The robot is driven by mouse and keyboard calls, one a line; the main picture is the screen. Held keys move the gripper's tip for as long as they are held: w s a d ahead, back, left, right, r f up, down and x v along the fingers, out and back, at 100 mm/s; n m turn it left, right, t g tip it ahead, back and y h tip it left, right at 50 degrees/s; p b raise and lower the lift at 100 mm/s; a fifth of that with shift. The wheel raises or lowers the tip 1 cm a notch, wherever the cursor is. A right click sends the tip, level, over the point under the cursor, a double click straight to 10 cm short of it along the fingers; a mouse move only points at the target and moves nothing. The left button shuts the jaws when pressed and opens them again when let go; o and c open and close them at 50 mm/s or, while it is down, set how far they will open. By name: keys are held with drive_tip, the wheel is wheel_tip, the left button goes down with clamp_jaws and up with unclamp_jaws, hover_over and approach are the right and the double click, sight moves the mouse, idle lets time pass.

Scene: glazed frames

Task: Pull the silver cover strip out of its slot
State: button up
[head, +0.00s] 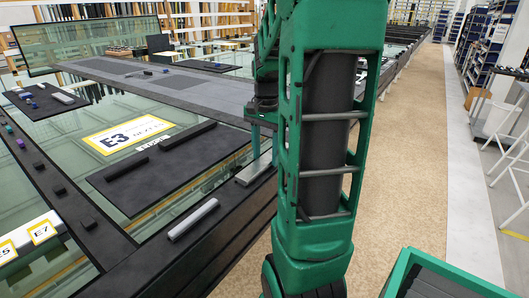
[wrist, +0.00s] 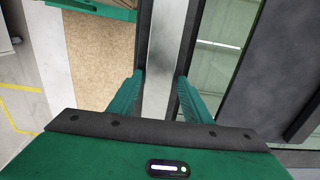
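The silver cover strip (wrist: 166,50) runs away from my gripper in the wrist view, with dark frame profile along both sides. My gripper (wrist: 160,76) has its two green fingers apart, one on each side of the strip. I cannot tell whether the fingertips touch it. In the head view a silver strip (head: 252,170) lies on the dark frame edge just below my gripper (head: 263,150), partly hidden by my arm. The slot's edges are hard to make out.
A short silver bar (head: 193,219) lies on the near frame. A dark mat (head: 125,192) with black bars and the E3 card (head: 128,134) lie on the glass. A green-rimmed bin (head: 440,262) stands at lower right. The aisle floor (head: 410,130) is clear.

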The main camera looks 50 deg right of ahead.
sight(266, 158)
drive_tip(key=c, duration=1)
drive_tip(key=shift+r, duration=0.4)
drive_tip(key=shift+r, duration=1.3)
